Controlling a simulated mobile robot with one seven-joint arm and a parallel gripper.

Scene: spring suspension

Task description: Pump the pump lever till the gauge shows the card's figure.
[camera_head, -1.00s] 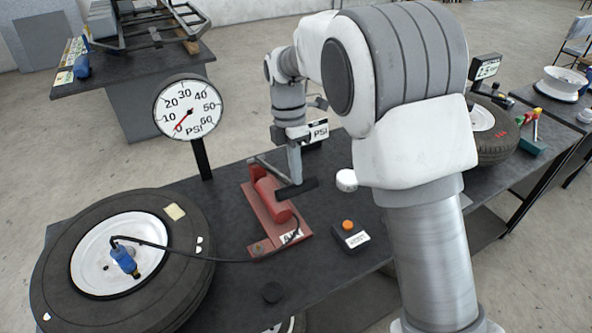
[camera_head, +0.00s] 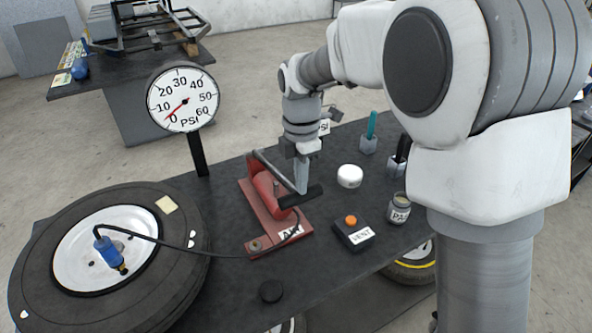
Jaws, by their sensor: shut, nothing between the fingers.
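The red pump (camera_head: 268,188) stands on the dark bench, with its grey lever ending in a black handle (camera_head: 301,197). My gripper (camera_head: 301,184) is shut and empty, pointing down with its fingertips at the black handle; whether they touch it I cannot tell. The round gauge (camera_head: 183,97) on a black post has its red needle close to 0. A white card (camera_head: 324,127) reading PSI is mostly hidden behind my gripper, and its figure cannot be read. A hose runs from the pump to the blue valve fitting (camera_head: 108,252) on the tyre (camera_head: 168,270) at the left.
A black box with an orange button (camera_head: 351,221), labelled VENT, sits right of the pump. A white round tub (camera_head: 349,176) and a labelled jar (camera_head: 398,208) are near it. A small black puck (camera_head: 271,291) lies at the front. Holders with a teal tool (camera_head: 371,125) stand behind.

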